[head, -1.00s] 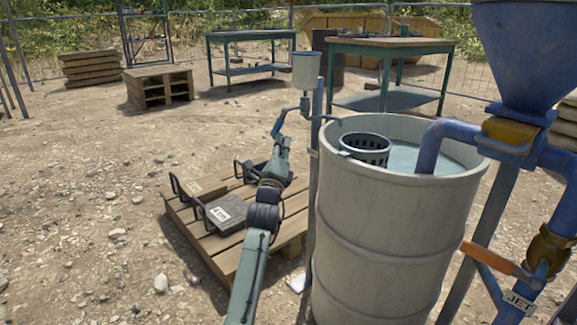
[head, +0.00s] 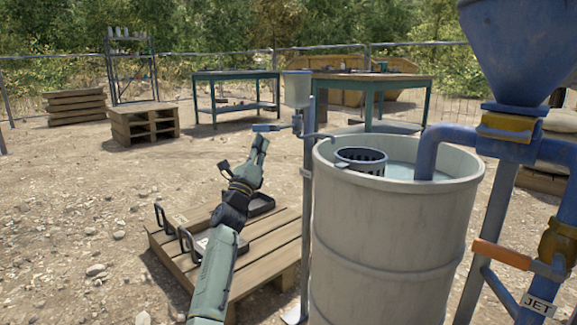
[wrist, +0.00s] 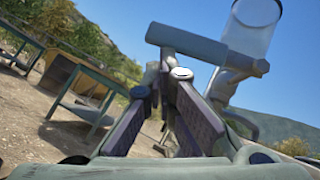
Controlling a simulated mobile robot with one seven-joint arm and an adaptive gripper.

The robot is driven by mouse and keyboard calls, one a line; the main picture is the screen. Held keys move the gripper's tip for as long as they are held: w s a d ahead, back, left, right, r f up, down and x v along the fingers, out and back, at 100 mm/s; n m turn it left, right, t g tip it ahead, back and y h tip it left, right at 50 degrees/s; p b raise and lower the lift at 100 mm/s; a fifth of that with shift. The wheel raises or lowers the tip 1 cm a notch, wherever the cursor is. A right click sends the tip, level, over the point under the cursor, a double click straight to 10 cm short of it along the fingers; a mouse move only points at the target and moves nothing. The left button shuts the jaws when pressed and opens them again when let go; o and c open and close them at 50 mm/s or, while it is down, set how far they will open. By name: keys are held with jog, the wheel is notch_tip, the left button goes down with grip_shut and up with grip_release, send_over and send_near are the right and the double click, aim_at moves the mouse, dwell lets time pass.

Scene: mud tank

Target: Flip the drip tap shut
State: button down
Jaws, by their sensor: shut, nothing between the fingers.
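The drip tap (head: 297,126) is on an upright post beside the barrel, under a pale cup-like reservoir (head: 298,88). Its blue lever (head: 268,127) sticks out to the left, about level. A thin spout runs right toward the barrel's rim. My gripper (head: 262,138) is shut and empty, pointing up just below the lever. In the wrist view, the lever (wrist: 187,43) crosses just above my fingertips (wrist: 166,72), with the clear reservoir (wrist: 252,25) at upper right. I cannot tell whether the fingers touch the lever.
The large grey barrel (head: 385,240) holds liquid and a dark slotted basket (head: 360,158). A blue hopper (head: 525,50) with pipework and an orange-handled valve (head: 502,254) stands right. A pallet (head: 265,240) with dark handled objects lies below my arm. Tables stand behind.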

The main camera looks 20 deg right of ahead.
jog(key=shift+w+a+r, duration=0.2)
jog(key=shift+w+r, duration=0.15)
jog(key=shift+r, duration=0.3)
